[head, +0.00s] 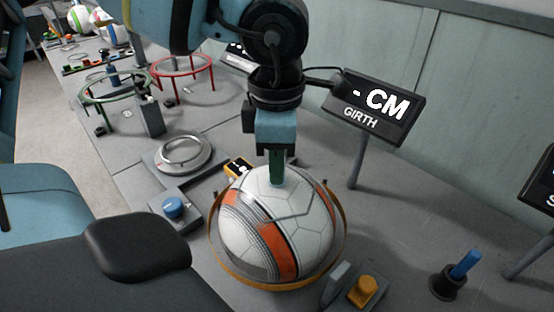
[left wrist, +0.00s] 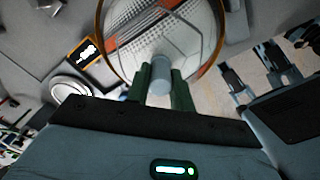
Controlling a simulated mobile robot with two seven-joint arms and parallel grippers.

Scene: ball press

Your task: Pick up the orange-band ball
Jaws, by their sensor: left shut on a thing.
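The orange-band ball (head: 262,228) is white with an orange stripe and grey textured panels. It sits inside an orange-brown ring (head: 224,272) on the grey bench, near the bottom middle of the head view. My left gripper (head: 277,178) points down at the top of the ball. Its green fingers are shut on a short pale grey peg on the ball, seen between them in the left wrist view (left wrist: 160,78). The ball (left wrist: 170,40) fills the top middle there. The ball's underside is hidden, so I cannot tell whether it touches the bench. My right gripper is not in view.
A dark sign reading "CM GIRTH" (head: 378,108) stands on a post behind the ball. A silver ring dish (head: 184,153), a blue knob (head: 174,207) and green (head: 112,88) and red (head: 183,68) ring stands are to the left. An orange button (head: 366,287) and a blue peg (head: 466,264) are to the right.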

